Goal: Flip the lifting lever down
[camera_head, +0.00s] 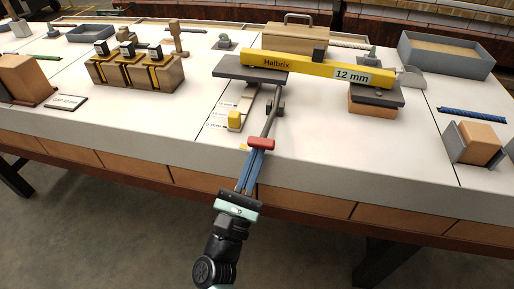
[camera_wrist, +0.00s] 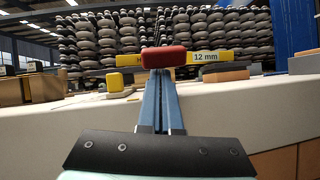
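The lever's red grip (camera_head: 261,143) sits at the near end of a grey rod (camera_head: 270,122), which runs back toward the yellow beam (camera_head: 310,67) marked "Halbrix 12 mm". The rod's far end is hidden under the beam. My gripper (camera_head: 257,153) reaches in from the front edge, with its long blue fingers close together. Their tips meet the red grip's near side in the picture; I cannot tell whether they touch it. In the wrist view the red grip (camera_wrist: 165,57) lies crosswise over the fingertips, wider than both, and hides them. The fingers look shut, with nothing visible between them.
A yellow-ended piece (camera_head: 234,121) lies left of the rod by a printed scale. Dark plates (camera_head: 250,73) stand under the beam. A grey-sided holder (camera_head: 478,146) is at right. The front tabletop between them is mostly clear.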

